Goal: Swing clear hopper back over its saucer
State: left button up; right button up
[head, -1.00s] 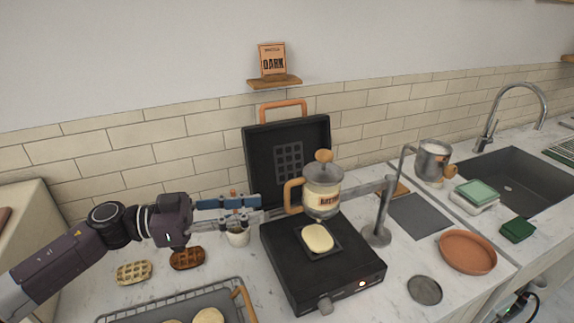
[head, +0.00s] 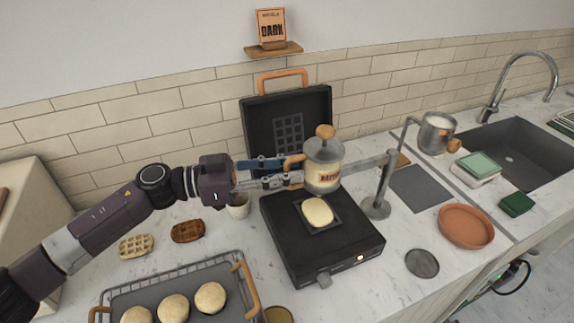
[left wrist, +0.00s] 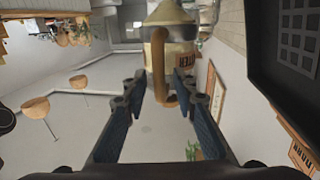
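The clear hopper (head: 323,178), a see-through canister with an orange knob and handle, hangs from a grey swing arm on a post (head: 379,190). It is over the open waffle iron (head: 318,252), above pale batter (head: 317,212). My left gripper (head: 296,172) is at the hopper's handle. In the left wrist view the open fingers (left wrist: 163,92) lie either side of the orange handle (left wrist: 164,75), with gaps visible. A terracotta saucer (head: 466,227) and a dark round disc (head: 422,263) lie right of the iron; I cannot tell which belongs to the hopper. My right gripper is out of view.
The iron's raised lid (head: 287,110) stands behind the hopper. A wire-edged tray (head: 240,300) with round cakes is at front left, near two waffles (head: 187,231). A metal pitcher (head: 436,133) and sink are at right. Counter around the disc is clear.

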pick_arm(q)
grip_shut()
dwell(0.5)
